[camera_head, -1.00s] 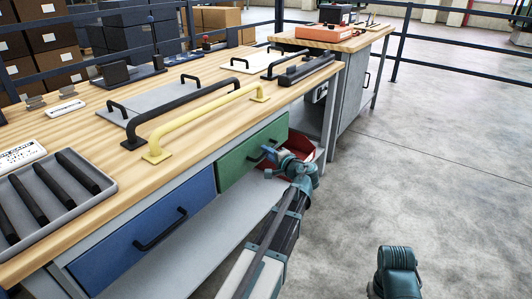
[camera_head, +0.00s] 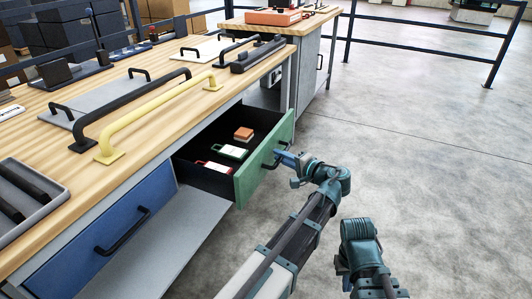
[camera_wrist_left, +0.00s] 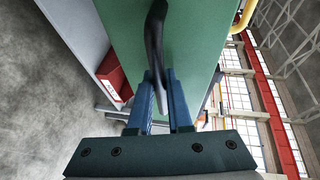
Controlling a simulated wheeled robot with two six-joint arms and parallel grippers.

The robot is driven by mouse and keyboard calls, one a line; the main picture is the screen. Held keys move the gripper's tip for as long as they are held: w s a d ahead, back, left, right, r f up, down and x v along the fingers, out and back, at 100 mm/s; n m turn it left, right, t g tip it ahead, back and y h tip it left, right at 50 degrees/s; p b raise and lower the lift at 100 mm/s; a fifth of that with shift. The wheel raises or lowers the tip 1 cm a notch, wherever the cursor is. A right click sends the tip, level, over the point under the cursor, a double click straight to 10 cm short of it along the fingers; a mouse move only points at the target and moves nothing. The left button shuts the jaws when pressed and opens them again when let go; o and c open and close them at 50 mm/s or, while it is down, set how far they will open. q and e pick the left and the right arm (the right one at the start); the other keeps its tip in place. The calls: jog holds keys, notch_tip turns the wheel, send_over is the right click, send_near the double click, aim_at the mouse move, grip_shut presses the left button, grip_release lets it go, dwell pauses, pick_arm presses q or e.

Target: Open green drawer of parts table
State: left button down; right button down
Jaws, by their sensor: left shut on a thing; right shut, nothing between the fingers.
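The green drawer (camera_head: 262,170) of the parts table (camera_head: 135,165) is pulled well out, and its dark inside shows. My left gripper (camera_head: 281,158) is shut on the drawer's black handle (camera_head: 277,157). In the left wrist view, the blue fingers (camera_wrist_left: 163,97) are on either side of the handle (camera_wrist_left: 154,40), close in front of the green face (camera_wrist_left: 190,35). My right arm shows at the lower right of the head view, but its fingers are not visible.
Handles and a grey tray (camera_head: 45,222) rest on the tabletop. The floor at the right is clear.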

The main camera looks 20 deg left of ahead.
pick_arm(q)
jog(key=shift+s+d, duration=0.15)
jog(key=shift+d, duration=0.95)
jog(key=c, duration=1.1)
grip_release()
